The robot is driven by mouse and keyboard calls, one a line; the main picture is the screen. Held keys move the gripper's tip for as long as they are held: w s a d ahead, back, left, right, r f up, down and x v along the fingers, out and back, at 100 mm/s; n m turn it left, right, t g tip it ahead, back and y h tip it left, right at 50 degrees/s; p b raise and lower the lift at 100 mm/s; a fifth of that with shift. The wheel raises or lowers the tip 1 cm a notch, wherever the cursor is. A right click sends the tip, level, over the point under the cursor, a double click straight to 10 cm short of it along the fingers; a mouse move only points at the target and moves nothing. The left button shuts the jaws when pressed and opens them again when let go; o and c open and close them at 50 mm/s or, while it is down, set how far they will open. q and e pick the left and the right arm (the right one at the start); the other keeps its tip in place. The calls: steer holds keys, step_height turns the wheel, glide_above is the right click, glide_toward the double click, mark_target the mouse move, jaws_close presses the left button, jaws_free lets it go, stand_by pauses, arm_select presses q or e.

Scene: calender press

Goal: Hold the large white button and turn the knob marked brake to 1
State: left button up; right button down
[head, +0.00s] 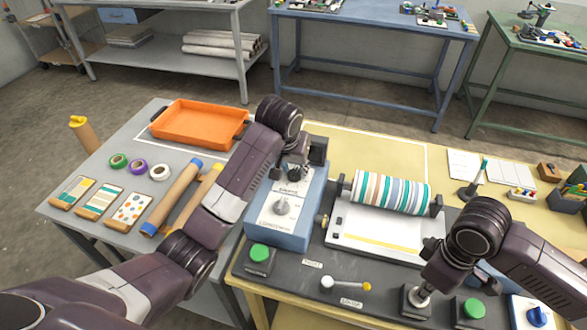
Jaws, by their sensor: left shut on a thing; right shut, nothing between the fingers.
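My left gripper (291,174) is shut on a small dark knob at the top of the blue control box (306,219); the fingers hide most of that knob. A pale round knob (282,207) with a scale sits lower on the same box. The small lettering is too blurred to tell which knob is marked brake. My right gripper (424,287) is shut and empty, pointing down at a large white button (421,300) on a dark square base. Its tip appears to touch the button, though it partly covers it; I cannot tell how far the button is pressed.
A striped roller (390,192) stands over a white bed (377,238). An orange tray (190,121) and paper rolls (172,199) lie left.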

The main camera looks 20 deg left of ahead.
steer(key=shift+s+f, duration=0.2)
steer(key=shift+f, duration=0.05)
arm_select(q)
steer(key=o, duration=1.1)
steer(key=shift+v, duration=6.05)
